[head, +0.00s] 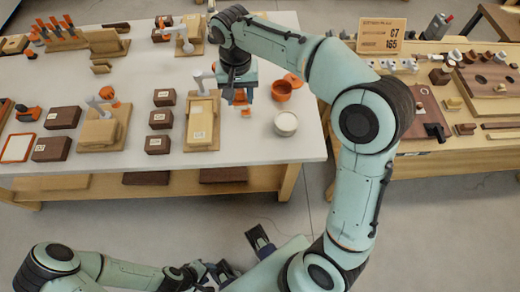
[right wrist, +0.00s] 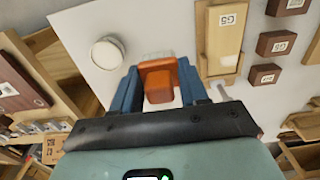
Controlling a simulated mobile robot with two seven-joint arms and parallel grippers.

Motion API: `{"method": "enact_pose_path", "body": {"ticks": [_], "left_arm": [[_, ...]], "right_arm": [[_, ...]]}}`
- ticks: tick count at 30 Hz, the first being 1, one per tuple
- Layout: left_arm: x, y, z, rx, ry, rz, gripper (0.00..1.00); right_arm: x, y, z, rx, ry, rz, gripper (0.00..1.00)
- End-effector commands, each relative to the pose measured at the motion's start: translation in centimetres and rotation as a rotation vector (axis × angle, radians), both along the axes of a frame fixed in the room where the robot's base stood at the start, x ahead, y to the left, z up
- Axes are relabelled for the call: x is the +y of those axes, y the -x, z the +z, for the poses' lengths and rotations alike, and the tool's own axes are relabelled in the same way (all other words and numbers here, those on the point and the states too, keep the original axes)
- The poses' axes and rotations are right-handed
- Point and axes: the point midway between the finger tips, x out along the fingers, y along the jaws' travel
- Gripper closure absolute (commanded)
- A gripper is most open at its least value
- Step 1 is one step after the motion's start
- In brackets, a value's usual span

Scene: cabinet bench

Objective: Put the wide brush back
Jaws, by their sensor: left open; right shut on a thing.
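My right gripper (head: 240,100) hangs over the white table beside a wooden stand. It is shut on an orange block-like thing (right wrist: 158,82), apparently the wide brush, held between its blue fingers in the right wrist view. In the head view, only small orange parts (head: 245,113) show below the fingers; the bristles cannot be made out. My left gripper (head: 243,256) is open and empty at the bottom of the head view, over the floor in front of the table.
Near the right gripper are a wooden stand with a label (head: 201,132), an orange pot (head: 281,91) and a white jar (head: 286,124). Dark labelled blocks (head: 158,145) stand left of the stand. Orange-handled tools (head: 60,28) stand far left. A wooden bench (head: 440,165) is at right.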

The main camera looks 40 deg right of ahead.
Motion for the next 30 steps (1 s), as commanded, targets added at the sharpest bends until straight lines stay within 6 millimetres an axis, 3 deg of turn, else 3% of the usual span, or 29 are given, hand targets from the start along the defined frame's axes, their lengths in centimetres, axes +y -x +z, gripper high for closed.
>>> {"method": "enact_pose_path", "body": {"ticks": [5, 8, 21, 24, 30], "left_arm": [[0.0, 0.0, -0.2, 0.000, 0.000, 0.000, 0.57], [0.0, 0.2, -0.5, 0.002, -0.001, 0.000, 0.57], [0.0, 0.9, -2.3, 0.009, 0.000, 0.000, 0.57], [0.0, 0.9, -2.5, 0.010, 0.000, 0.000, 0.57], [0.0, 1.0, -2.6, 0.011, -0.001, 0.000, 0.57]], "right_arm": [[0.0, 0.0, 0.6, 0.000, -0.002, 0.001, 0.81], [0.0, 0.1, -0.4, 0.003, -0.002, 0.001, 0.81], [0.0, 0.1, -11.8, 0.005, -0.002, 0.001, 0.81], [0.0, 0.1, -13.6, 0.005, -0.002, 0.000, 0.81], [0.0, 0.0, -15.3, 0.001, -0.003, 0.001, 0.81]]}}
